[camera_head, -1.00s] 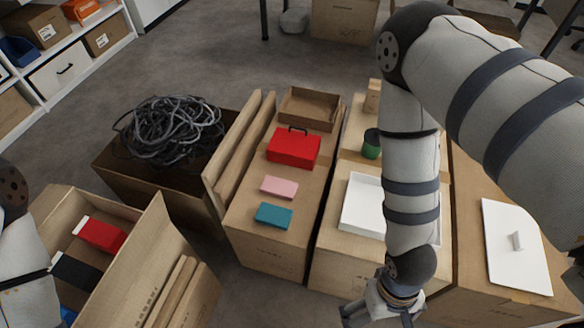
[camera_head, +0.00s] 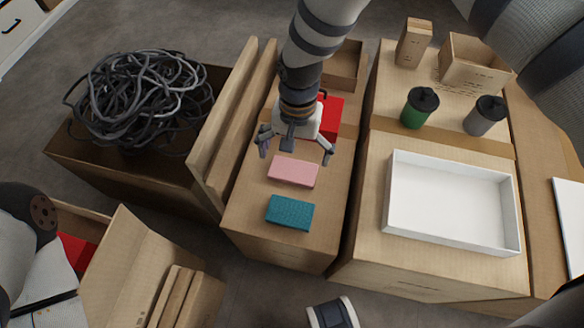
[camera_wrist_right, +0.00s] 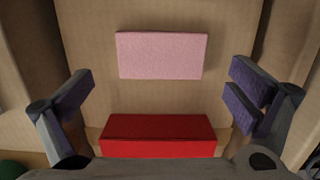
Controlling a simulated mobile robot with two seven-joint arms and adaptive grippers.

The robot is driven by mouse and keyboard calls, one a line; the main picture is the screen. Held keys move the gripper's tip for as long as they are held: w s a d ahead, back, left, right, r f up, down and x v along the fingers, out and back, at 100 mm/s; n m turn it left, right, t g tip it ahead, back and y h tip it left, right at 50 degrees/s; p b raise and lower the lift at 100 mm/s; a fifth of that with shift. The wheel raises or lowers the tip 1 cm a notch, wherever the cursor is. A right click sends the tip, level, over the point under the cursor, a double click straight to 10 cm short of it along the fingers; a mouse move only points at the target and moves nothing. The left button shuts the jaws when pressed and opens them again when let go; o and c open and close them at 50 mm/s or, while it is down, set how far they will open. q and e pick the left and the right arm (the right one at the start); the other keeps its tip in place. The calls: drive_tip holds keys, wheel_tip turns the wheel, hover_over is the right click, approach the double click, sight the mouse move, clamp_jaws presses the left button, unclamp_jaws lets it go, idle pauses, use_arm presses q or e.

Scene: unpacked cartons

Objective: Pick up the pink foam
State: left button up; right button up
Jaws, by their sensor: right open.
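The pink foam (camera_head: 293,171) is a flat pink block lying on top of a closed carton (camera_head: 266,239). My right gripper (camera_head: 296,152) is open and empty above the carton, just behind the foam in the head view, with its fingers pointing down. In the right wrist view the foam (camera_wrist_right: 161,55) lies ahead of the spread fingers (camera_wrist_right: 160,97), crosswise between their lines, and nothing is between the pads. My left arm shows at the left edge of the head view, but its gripper is not visible.
A teal block (camera_head: 290,212) lies in front of the foam. A red box (camera_head: 331,118) stands close behind my right gripper, partly hidden by it; it also shows in the wrist view (camera_wrist_right: 160,136). Upright carton flaps (camera_head: 226,125) rise at left. A white tray (camera_head: 453,241) lies to the right.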

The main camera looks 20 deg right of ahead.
sight(293, 170)
drive_tip(key=f, duration=0.2)
drive_tip(key=f+b, duration=0.1)
drive_tip(key=f, duration=0.2)
drive_tip(key=shift+s+a+f, duration=0.1)
drive_tip(key=shift+a+f, duration=0.1)
drive_tip(key=c, duration=0.6)
